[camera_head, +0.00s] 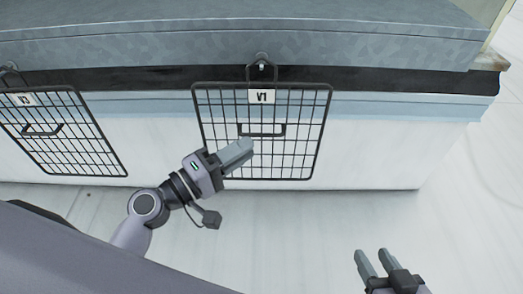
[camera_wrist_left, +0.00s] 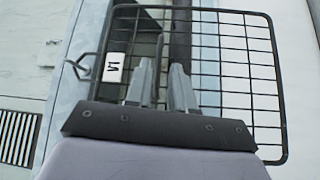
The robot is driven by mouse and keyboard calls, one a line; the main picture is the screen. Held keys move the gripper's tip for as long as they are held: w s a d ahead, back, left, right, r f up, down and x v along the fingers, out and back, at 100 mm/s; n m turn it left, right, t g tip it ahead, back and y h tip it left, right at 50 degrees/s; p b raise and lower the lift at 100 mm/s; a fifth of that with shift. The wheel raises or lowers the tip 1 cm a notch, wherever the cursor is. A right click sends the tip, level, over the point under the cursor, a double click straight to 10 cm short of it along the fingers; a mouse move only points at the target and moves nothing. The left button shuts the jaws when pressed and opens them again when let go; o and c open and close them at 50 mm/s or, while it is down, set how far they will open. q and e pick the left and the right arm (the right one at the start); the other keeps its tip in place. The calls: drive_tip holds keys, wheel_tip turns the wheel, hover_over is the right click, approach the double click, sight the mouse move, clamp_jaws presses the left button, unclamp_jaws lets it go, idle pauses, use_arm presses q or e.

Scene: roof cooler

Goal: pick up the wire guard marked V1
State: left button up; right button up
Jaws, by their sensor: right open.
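The wire guard marked V1 (camera_head: 310,160) is a black wire grid with a white tag. The guard also fills much of the left wrist view (camera_wrist_left: 283,100). There my left fingers (camera_wrist_left: 161,68) are apart; the handle is not clear behind them. My right gripper (camera_head: 368,262) is open and empty, lower right.
A second wire guard (camera_head: 80,150) with another tag hangs at the left. The cooler's grey metal top (camera_head: 360,45) overhangs a dark band above the white side wall (camera_head: 375,150). The pale floor (camera_head: 300,225) is clear in front and to the right.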

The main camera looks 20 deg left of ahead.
sight(267, 136)
use_arm(q)
drive_tip(key=shift+w+r, duration=0.1)
drive_tip(key=shift+w, duration=0.05)
drive_tip(key=x, duration=0.7)
drive_tip(key=shift+d+p, duration=0.2)
drive_tip(key=shift+p, duration=0.2)
drive_tip(key=shift+c, duration=0.3)
clamp_jaws()
